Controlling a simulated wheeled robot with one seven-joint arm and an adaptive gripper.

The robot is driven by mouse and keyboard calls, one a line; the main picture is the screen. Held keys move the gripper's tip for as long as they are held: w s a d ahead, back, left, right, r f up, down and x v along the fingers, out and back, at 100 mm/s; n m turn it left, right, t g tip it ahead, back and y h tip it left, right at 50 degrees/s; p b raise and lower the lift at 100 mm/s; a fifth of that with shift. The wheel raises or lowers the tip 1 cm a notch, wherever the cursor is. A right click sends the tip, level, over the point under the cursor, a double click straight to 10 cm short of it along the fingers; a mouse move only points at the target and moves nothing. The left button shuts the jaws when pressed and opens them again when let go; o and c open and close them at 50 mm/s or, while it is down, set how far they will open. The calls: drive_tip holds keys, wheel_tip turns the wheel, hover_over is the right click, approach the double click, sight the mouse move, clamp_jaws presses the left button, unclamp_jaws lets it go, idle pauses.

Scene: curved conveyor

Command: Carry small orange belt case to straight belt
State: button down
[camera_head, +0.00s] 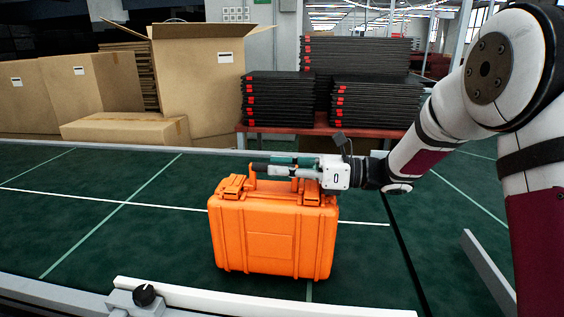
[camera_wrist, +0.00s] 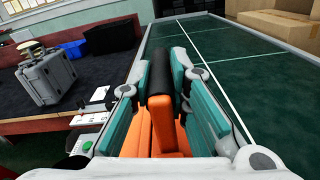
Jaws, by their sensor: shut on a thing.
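The orange case (camera_head: 268,240) stands upright on the green belt (camera_head: 110,215), or just above it; I cannot tell if its bottom touches. Its handle is on top, between the fingers of my gripper (camera_head: 270,168), which reaches in from the right. In the wrist view the black handle grip (camera_wrist: 161,72) sits between the two teal fingers of my gripper (camera_wrist: 161,85), with part of the orange case (camera_wrist: 165,125) below. My gripper is shut on the handle. The fingers hide part of the handle.
Cardboard boxes (camera_head: 200,75) and black stacked trays (camera_head: 360,100) on a red table stand behind the belt. A pale rail (camera_head: 250,298) runs along the near edge. In the wrist view a grey case (camera_wrist: 48,78) stands on a dark surface at left. The belt left of the case is clear.

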drive_tip(key=shift+r, duration=0.1)
drive_tip(key=c, duration=1.5)
unclamp_jaws()
drive_tip(key=shift+c, duration=0.2)
drive_tip(key=shift+f, duration=0.2)
drive_tip(key=shift+d+r, duration=0.1)
drive_tip(key=shift+r, duration=0.05)
